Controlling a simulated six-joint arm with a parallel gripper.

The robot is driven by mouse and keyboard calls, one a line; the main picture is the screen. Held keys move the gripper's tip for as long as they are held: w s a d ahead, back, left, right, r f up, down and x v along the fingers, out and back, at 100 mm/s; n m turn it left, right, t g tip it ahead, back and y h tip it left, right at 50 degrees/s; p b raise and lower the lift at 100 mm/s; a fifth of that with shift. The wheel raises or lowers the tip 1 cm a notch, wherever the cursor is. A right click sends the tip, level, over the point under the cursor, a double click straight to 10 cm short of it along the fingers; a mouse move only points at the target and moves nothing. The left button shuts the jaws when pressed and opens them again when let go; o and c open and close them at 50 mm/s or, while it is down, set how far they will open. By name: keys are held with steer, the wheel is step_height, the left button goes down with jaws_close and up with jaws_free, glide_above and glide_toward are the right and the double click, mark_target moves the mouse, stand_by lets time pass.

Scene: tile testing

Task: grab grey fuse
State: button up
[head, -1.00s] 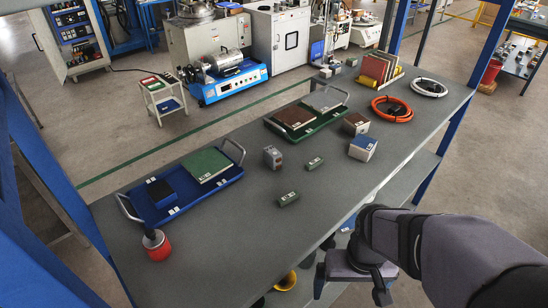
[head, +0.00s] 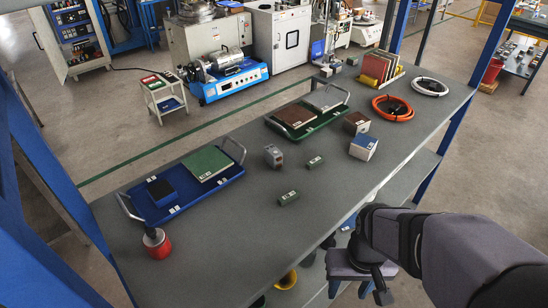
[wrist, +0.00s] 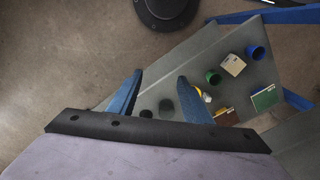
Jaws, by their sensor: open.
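A small upright grey block (head: 273,156) with a pale label stands on the dark grey table (head: 235,240), right of the blue tray; it looks like the grey fuse, though I cannot read its label. Two small dark green-grey blocks lie near it, one closer (head: 289,198) and one to its right (head: 315,162). My gripper (head: 358,291) is beyond the table's near edge, low and well away from the grey block. In the wrist view my gripper (wrist: 160,77) has its two blue fingers apart with nothing between them. The grey block cannot be made out there.
A blue tray (head: 232,178) holds blue and green pieces; a red-based object (head: 157,244) stands before it. Bins, including a green one (wrist: 213,77), show in the wrist view. The table's front middle is clear.

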mark_target(277, 154)
steer(key=shift+r, duration=0.1)
